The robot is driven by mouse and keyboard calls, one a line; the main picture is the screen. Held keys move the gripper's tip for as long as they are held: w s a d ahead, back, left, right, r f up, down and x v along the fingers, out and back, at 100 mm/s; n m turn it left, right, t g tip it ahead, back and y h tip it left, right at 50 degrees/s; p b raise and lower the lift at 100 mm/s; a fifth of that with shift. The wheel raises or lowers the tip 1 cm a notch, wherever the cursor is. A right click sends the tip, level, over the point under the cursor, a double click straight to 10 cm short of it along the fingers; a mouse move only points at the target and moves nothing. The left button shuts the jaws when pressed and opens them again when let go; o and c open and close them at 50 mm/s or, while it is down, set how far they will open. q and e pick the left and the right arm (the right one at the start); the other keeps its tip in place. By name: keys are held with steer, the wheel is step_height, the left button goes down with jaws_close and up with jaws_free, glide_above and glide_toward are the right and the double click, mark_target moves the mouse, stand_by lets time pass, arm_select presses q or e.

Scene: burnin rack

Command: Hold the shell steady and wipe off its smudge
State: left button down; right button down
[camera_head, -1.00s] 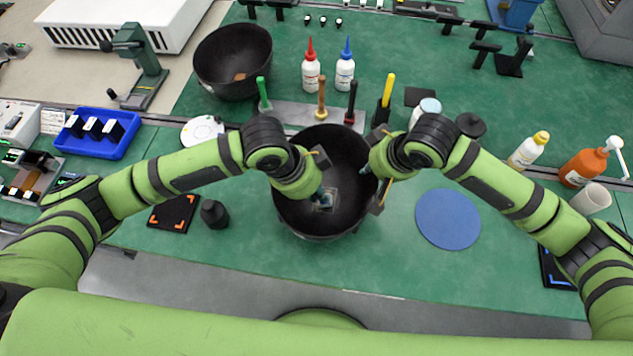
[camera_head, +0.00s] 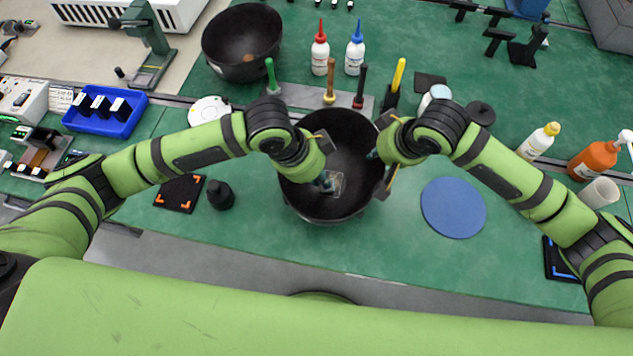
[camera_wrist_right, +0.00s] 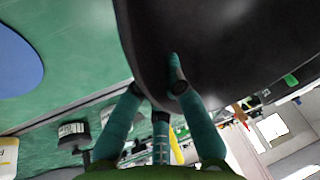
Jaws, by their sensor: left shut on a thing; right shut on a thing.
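The shell, taken to be the black bowl (camera_head: 345,150), stands on the green bench between my arms.
A second black bowl (camera_head: 240,52) stands at the back left. Red-capped (camera_head: 320,55) and blue-capped (camera_head: 354,57) bottles and a grey tool rack (camera_head: 295,93) stand behind the shell. A blue round mat (camera_head: 453,208) lies to the right, a black cup (camera_head: 220,194) to the left.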

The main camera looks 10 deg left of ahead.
arm_select(q)
steer(key=shift+w+d, duration=0.15)
steer(key=shift+w, duration=1.2)
steer(key=shift+w+d, duration=0.1)
steer(key=shift+w, duration=1.25)
steer(key=shift+s+a+f, duration=0.1)
steer(key=shift+s, duration=1.1)
steer(key=shift+s+a+f, duration=0.1)
steer(key=shift+s, duration=1.1)
steer(key=shift+s+a+r, duration=0.15)
steer(key=shift+s, duration=1.7)
step_height(320, 180, up, 6)
steer(key=shift+w+r, duration=0.1)
step_height(320, 180, up, 3)
steer(key=shift+f, duration=0.1)
